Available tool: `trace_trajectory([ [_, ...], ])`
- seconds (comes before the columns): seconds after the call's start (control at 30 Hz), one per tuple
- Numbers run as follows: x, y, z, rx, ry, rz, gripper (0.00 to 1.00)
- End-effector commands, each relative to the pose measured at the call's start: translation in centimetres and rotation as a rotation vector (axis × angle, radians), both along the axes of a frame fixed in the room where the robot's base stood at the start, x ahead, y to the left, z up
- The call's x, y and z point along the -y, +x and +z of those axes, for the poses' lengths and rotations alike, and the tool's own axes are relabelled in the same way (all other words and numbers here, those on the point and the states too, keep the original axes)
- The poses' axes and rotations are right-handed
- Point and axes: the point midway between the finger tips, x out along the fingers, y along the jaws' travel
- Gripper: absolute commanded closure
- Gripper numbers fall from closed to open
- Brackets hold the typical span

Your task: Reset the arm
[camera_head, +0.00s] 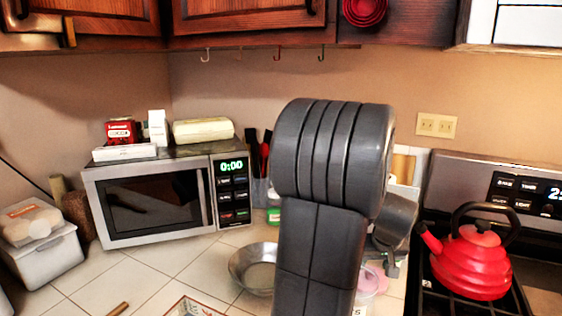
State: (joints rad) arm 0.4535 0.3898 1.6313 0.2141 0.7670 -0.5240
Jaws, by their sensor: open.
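My arm rises in the middle of the head view, with its large dark grey joint in front of the counter. My gripper (392,268) shows only in part, low behind the right side of the arm. It points down over the counter near the stove, and its jaws are open. I see nothing held between them. Much of the wrist is hidden behind my own arm.
A microwave (150,200) with boxes on top stands at the left. A metal bowl (250,268) sits on the tiled counter (185,265) beside my arm. A red kettle (470,262) stands on the stove at the right. Dark wood cabinets (245,18) hang above.

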Motion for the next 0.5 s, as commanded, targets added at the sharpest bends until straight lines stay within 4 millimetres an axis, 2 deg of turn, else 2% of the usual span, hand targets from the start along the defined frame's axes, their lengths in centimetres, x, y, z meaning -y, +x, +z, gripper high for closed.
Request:
trace_trajectory([
  [0.23, 0.0, 1.6, -4.6, -0.004, 0.002, 0.001, 0.51],
  [0.27, 0.1, 1.7, -4.7, -0.001, 0.001, 0.000, 0.51],
  [0.3, 0.1, 1.7, -3.1, 0.005, -0.002, 0.001, 0.51],
  [0.5, 0.1, 1.7, 0.9, 0.005, -0.002, 0.001, 0.51],
])
